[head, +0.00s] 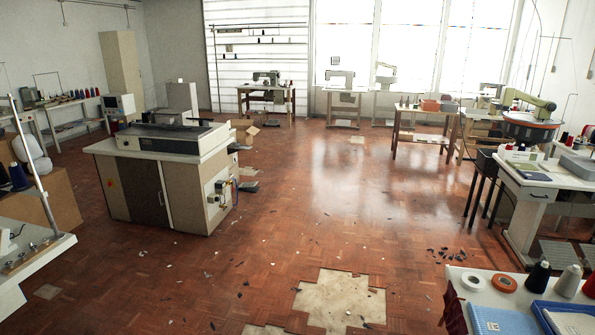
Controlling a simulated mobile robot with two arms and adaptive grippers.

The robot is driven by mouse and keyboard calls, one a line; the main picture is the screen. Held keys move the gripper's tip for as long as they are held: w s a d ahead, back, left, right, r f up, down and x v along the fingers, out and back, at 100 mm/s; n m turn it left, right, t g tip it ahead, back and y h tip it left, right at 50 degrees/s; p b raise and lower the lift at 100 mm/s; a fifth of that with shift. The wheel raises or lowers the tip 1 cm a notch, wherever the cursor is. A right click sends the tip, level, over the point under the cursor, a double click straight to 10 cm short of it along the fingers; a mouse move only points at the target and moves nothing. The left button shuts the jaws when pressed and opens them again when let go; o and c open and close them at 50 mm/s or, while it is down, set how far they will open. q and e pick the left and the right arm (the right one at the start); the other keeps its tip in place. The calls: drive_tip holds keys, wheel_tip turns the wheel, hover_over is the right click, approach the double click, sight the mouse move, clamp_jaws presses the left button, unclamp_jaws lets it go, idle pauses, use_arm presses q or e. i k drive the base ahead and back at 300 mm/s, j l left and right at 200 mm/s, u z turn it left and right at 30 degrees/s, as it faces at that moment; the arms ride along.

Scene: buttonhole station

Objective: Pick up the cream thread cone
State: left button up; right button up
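A pale, cream to light grey thread cone (568,281) stands upright on the white-topped table (455,290) at the bottom right. A black thread cone (538,276) stands just to its left. Large whitish cones (38,158) also show at the left edge, beside a dark navy cone (18,176). Neither of my grippers is in view.
A large cabinet machine (150,185) stands left of centre. The wooden floor (320,215) between is open, with scraps and a bare patch (340,300).

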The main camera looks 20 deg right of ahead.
sight(567, 284)
drive_tip(key=i+l+z, duration=0.15)
drive_tip(key=i+z, duration=0.65)
drive_tip(key=z, duration=0.15)
drive_tip(key=i+j+z, duration=0.2)
drive_tip(key=i+z, duration=0.3)
drive_tip(key=i+j+z, duration=0.25)
drive_tip(key=z, duration=0.25)
